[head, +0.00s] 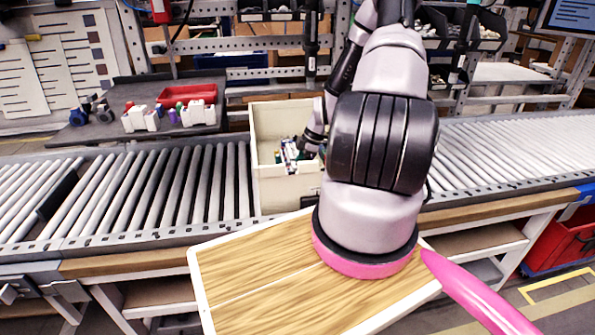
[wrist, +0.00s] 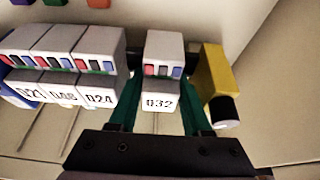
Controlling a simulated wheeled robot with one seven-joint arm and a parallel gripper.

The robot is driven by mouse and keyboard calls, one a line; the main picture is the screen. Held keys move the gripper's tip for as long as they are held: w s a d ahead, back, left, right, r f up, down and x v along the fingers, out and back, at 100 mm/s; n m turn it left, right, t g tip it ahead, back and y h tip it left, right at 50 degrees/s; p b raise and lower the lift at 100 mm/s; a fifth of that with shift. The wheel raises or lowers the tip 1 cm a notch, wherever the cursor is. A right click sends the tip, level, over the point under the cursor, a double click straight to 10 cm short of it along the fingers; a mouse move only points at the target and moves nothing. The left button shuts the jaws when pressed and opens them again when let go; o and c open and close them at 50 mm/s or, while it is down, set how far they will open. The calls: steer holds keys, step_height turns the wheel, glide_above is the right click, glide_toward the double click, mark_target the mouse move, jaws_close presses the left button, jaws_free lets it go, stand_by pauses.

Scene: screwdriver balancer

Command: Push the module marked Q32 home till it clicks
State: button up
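The module marked Q32 (wrist: 162,55) has a light grey body with dark, red and blue windows and a white label. In the wrist view it stands alone in the middle, between the two green fingers of my gripper (wrist: 160,112). The fingers are apart, one on each side of it; whether they touch it I cannot tell. In the head view my gripper (head: 303,150) reaches down into a cream box (head: 272,118). Small modules (head: 289,152) show beside it there, but their marks are too small to read. How deep Q32 is seated is hidden.
Left of Q32 stands a row of similar modules (wrist: 62,65), marked Q21, Q46 and Q24. Close on its right is a yellow block (wrist: 215,72) with a black and white end. The cream box walls surround the gripper. A roller conveyor (head: 150,190) runs either side.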

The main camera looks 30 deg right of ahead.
steer(key=o, duration=0.3)
stand_by(0.9)
steer(key=shift+d+r, duration=0.1)
steer(key=v, duration=1)
steer(key=shift+r, duration=0.3)
step_height(320, 180, up, 12)
stand_by(0.5)
